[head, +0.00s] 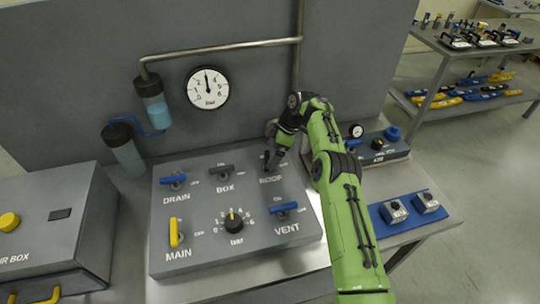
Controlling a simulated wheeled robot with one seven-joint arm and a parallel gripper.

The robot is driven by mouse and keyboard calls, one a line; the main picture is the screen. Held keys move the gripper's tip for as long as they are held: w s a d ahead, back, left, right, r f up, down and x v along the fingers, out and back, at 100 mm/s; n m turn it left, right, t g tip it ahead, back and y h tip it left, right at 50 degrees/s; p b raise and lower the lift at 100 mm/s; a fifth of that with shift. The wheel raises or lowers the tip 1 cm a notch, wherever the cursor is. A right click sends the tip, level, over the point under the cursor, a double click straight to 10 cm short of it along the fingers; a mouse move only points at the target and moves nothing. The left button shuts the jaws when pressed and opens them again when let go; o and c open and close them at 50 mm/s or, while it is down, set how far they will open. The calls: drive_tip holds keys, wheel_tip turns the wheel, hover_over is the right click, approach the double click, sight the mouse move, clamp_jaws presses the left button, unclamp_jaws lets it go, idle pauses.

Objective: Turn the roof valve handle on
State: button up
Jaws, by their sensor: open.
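The grey turret plate (196,262) lies on the bench with several labelled handles. The ROOF valve sits at its upper right, above the ROOF label (271,180); its handle is mostly hidden behind my gripper. My gripper (269,163) is open and points down at the ROOF valve from the green arm on the right. I cannot tell whether the fingers touch the handle or stand around it.
Nearby are the BOX handle (222,171), blue DRAIN handle (173,179), blue VENT handle (284,208), yellow MAIN handle (174,233) and black bar knob (234,223). A gauge (208,88) and pipe (222,46) are on the wall behind.

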drive_tip(key=p+v, duration=0.5)
drive_tip(key=v, duration=0.8)
drive_tip(key=shift+c, duration=0.2)
